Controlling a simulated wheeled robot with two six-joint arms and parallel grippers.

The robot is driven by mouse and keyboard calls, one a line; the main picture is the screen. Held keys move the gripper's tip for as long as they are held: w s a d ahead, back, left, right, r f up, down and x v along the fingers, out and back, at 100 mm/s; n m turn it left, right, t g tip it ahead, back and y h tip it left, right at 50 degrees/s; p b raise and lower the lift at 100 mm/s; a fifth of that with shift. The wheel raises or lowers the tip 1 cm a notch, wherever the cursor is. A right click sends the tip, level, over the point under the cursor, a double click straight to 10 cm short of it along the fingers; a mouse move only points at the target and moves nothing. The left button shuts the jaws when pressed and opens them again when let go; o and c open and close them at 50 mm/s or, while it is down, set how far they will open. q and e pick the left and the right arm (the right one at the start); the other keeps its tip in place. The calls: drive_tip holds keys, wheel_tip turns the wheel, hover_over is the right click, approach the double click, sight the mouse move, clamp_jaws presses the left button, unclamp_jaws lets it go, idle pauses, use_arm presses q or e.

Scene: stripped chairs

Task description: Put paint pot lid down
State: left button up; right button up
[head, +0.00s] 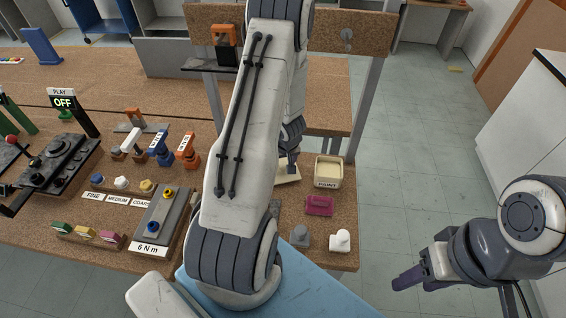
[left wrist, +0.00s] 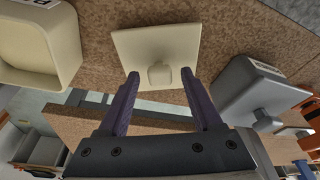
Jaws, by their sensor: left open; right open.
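The cream square paint pot lid (left wrist: 130,45), with a small knob, lies on the brown bench top in the left wrist view. In the head view the lid (head: 290,175) is partly hidden behind my left arm. My left gripper (left wrist: 160,73) is open, its purple fingers on either side of the knob and not closed on it. The left gripper (head: 292,160) is mostly hidden in the head view. The cream paint pot (head: 329,172) stands open just right of the lid; it also shows in the left wrist view (left wrist: 60,45). My right gripper (head: 408,279) is open and empty, off the bench's right side.
A grey lidded container (left wrist: 245,92) stands on the other side of the lid in the left wrist view. A magenta block (head: 319,206), a grey knobbed piece (head: 300,236) and a white one (head: 340,240) stand near the bench's front right corner.

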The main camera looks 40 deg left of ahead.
use_arm(q)
drive_tip(key=p+v, duration=0.8)
drive_tip(key=v, duration=0.4)
drive_tip(key=w+d+r+m+t+h, duration=0.15)
drive_tip(key=d+r+m, duration=0.35)
drive_tip(key=d, duration=0.7)
drive_tip(key=d+r+m+h, duration=0.3)
drive_tip(key=d+r, duration=0.4)
drive_tip(key=d, duration=0.4)
drive_tip(key=s+d+r+m+g+h, duration=0.1)
drive_tip(key=s+d+r+m, duration=0.2)
drive_tip(key=s+d, duration=0.2)
drive_tip(key=s+d+r+m+g, duration=0.1)
drive_tip(key=s+d+r+m, duration=0.2)
drive_tip(key=s+d, duration=0.15)
drive_tip(key=s+a+r+m+g+y, duration=0.1)
drive_tip(key=s+r+m+y, duration=0.1)
drive_tip(key=s, duration=0.9)
drive_tip(key=shift+a+r+m, duration=0.25)
drive_tip(key=shift+r+m, duration=0.5)
drive_tip(key=shift+m, duration=0.35)
drive_tip(key=shift+f+b, duration=0.1)
drive_tip(key=shift+b, duration=0.2)
